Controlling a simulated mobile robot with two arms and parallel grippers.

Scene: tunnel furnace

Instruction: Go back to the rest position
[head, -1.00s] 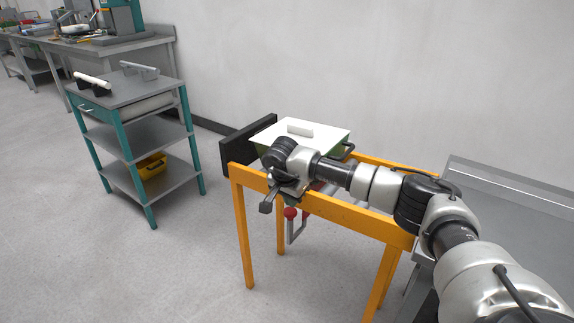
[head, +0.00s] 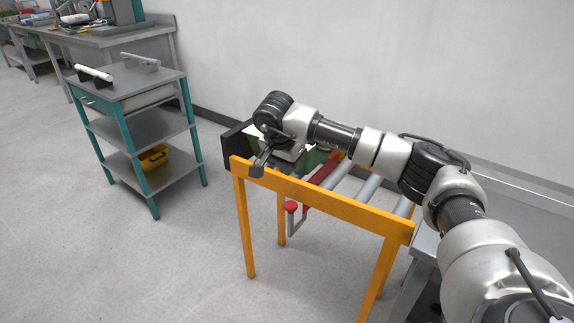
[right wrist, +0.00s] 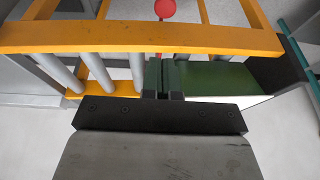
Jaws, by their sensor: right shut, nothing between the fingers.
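My right gripper (head: 262,162) hangs over the left end of the orange roller frame, pointing down at its near rail. Its two fingers are together and empty; they also show in the right wrist view (right wrist: 163,80), above the frame. My right arm reaches in from the lower right across the frame. My left gripper is not in view.
The orange frame (head: 330,200) carries grey rollers, a black end stop (head: 235,148) and a green box (right wrist: 215,76), partly hidden by my arm in the head view. A red knob (head: 291,206) hangs below. A teal cart (head: 150,135) stands left. Floor between is clear.

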